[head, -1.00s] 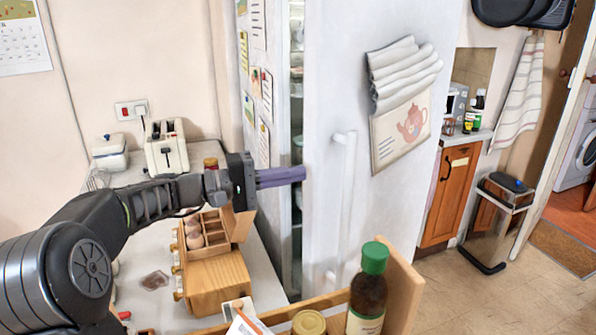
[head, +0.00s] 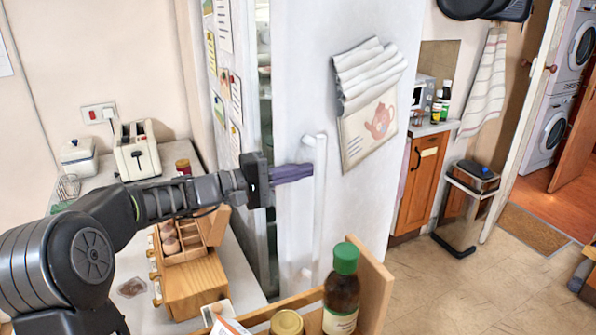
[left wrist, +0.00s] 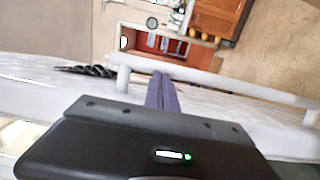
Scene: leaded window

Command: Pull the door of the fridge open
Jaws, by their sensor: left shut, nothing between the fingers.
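The white fridge door (head: 348,215) stands ajar in the head view, with a narrow gap at its left edge showing shelves inside. Its upright white handle (head: 319,200) is on the door's left part; it also shows as a pale bar in the left wrist view (left wrist: 235,84). My left gripper (head: 305,172) is shut and empty, its purple fingers pointing right across the door's edge. The fingertips (left wrist: 161,78) are right at the handle's left side; I cannot tell whether they touch it. My right gripper is not in view.
A wooden tray (head: 372,290) with a green-capped bottle (head: 342,290) and a jar stands low in front of the door. A counter with a toaster (head: 137,150) and wooden drawers (head: 195,285) lies left.

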